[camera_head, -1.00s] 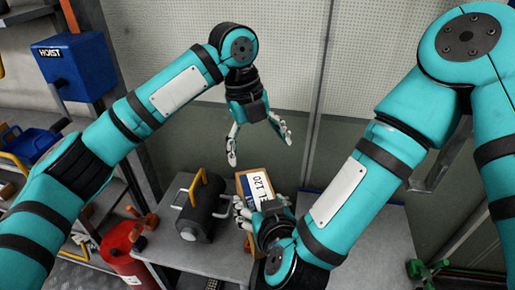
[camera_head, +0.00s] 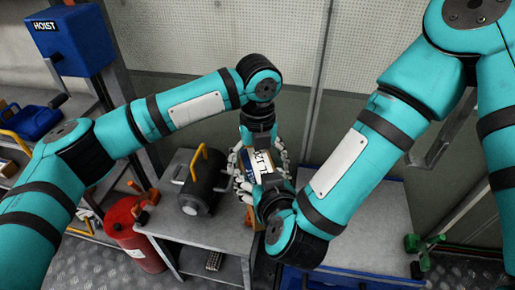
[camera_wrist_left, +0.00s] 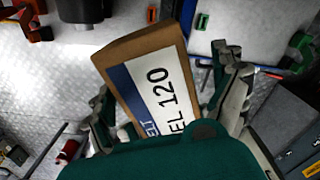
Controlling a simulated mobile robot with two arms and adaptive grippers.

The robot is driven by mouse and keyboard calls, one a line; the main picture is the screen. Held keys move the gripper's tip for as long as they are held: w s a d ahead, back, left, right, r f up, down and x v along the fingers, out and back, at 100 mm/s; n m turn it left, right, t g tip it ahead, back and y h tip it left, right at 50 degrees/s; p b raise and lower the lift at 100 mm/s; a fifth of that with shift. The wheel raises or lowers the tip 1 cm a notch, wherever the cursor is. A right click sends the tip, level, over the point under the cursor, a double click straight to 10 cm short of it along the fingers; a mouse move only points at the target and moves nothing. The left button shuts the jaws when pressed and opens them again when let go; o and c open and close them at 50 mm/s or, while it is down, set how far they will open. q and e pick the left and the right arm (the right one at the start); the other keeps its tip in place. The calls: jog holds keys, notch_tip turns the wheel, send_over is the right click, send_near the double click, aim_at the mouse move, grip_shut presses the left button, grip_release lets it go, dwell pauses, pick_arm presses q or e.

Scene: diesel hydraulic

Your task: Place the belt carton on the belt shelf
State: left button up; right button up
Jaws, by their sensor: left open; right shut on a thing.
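The belt carton (camera_wrist_left: 118,56) is a brown box with a white and blue label reading "EL 120". In the head view the belt carton (camera_head: 260,160) is mostly hidden between my two hands above the grey table. My left gripper (camera_head: 262,152) is open, pointing down, with its fingers on either side of the carton. In the left wrist view the fingers of my left gripper (camera_wrist_left: 167,85) straddle the box, and I see gaps beside it. My right gripper (camera_head: 258,184) is shut on the carton from the near side. I cannot tell which surface is the belt shelf.
A black cylinder with a yellow handle (camera_head: 198,185) stands on the grey table (camera_head: 228,240), just left of the carton. A red canister (camera_head: 131,235) stands on the floor at left. A blue hoist box (camera_head: 70,40) and shelving are at far left. A green valve (camera_head: 424,245) is at right.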

pick_arm(q)
jog(key=shift+f, duration=0.3)
jog(key=shift+c, duration=0.4)
jog(key=shift+d, duration=0.1)
jog(key=c, duration=1.4)
pick_arm(e)
jog(key=shift+a+r, duration=0.15)
pick_arm(q)
jog(key=shift+c, duration=0.2)
pick_arm(e)
jog(key=o, duration=1.6)
